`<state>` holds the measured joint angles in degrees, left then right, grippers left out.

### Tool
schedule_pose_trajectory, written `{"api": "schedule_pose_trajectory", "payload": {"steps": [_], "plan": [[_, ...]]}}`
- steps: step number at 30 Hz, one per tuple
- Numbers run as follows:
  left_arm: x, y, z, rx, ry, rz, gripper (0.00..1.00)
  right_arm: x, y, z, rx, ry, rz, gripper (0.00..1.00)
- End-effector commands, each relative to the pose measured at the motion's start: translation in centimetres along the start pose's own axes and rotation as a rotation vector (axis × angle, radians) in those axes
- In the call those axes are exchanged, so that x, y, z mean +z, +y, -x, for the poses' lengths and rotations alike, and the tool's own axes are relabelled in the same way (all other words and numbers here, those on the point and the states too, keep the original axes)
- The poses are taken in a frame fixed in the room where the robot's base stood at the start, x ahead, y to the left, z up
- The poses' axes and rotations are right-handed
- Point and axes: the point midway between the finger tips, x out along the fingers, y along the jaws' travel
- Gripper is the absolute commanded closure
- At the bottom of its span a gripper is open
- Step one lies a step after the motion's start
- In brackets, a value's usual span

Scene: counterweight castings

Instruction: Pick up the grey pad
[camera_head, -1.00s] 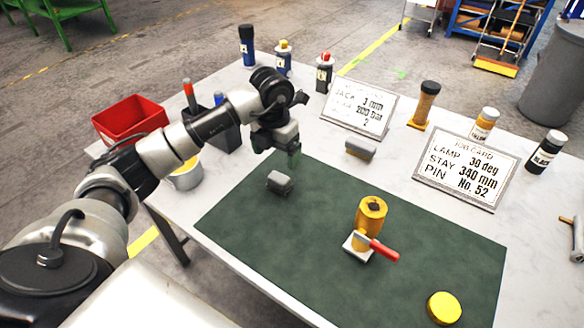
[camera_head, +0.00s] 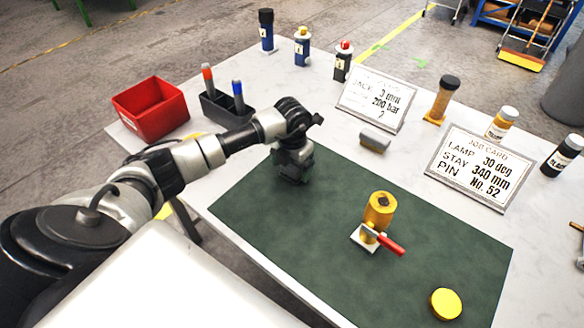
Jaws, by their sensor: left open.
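My left gripper (camera_head: 292,177) points down at the far left part of the green mat (camera_head: 340,265). Its jaws are open, low over the spot where a small grey block lay in the earlier view. That block is now hidden by the gripper, so I cannot tell whether the jaws touch it. Another small grey block (camera_head: 375,138) lies beyond the mat's far edge, in front of a sign, apart from the gripper. I cannot tell from the looks which block is the grey pad. My right gripper is not in view.
A brass cylinder (camera_head: 379,207) with a red-handled tool (camera_head: 390,244) stands on the mat. A yellow disc (camera_head: 445,304) lies near its front right. A red bin (camera_head: 150,108) and a dark pen holder (camera_head: 226,110) stand left. Two signs (camera_head: 378,102) (camera_head: 481,168) and several bottles line the back.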

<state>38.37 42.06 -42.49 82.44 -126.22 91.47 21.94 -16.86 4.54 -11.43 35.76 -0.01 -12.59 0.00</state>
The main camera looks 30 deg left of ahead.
Motion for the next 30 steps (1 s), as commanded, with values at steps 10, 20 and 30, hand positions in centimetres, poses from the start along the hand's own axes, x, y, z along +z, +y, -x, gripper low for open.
{"api": "schedule_pose_trajectory", "payload": {"steps": [10,20,30], "plan": [[0.0,0.02,-0.3,0.0,0.0,0.0,0.23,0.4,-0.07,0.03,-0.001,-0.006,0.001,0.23],[0.01,0.02,-0.25,0.0,-0.001,0.0,0.64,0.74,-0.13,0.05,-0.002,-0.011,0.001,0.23],[0.08,0.04,0.48,0.001,-0.003,0.0,0.65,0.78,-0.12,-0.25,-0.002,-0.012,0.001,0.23]]}}
